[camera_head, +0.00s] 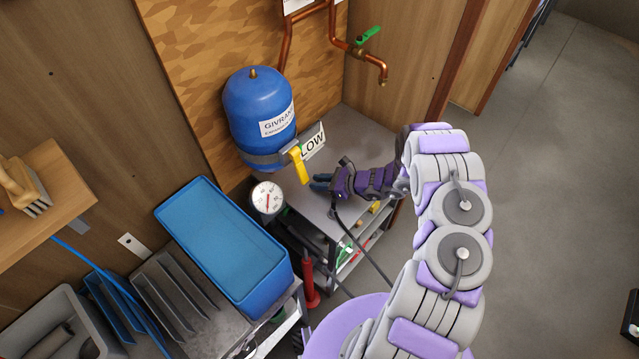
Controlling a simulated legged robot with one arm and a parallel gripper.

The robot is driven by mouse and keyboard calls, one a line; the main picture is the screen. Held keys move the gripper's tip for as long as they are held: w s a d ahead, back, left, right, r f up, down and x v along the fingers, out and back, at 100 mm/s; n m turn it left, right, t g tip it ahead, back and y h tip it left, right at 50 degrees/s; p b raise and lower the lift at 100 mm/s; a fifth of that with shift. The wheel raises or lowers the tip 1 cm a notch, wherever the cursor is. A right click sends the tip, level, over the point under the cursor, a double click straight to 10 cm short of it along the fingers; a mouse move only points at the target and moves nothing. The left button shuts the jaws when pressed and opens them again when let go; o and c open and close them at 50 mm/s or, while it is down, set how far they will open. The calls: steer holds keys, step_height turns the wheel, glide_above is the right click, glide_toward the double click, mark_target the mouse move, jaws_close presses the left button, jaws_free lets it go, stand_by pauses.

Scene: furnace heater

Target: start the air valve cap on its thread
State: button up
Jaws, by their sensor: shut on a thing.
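A blue pressure tank (243,93) with a white label stands upright against the wooden wall. A short brass valve stem (253,73) sticks up from its top, with no cap visible on it. My gripper (314,182) has dark fingers and is low, to the right of the tank, well below the stem. What the fingers hold is too small to make out, and I cannot pick out the air valve cap.
A round pressure gauge (267,198) is left of my gripper. A grey cart top (358,137) lies beneath it. Copper pipes with a green-handled valve (369,36) are above right. A blue bin (222,240) stands at the lower left, a red pump (309,283) below the cart.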

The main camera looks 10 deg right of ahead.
jaws_close()
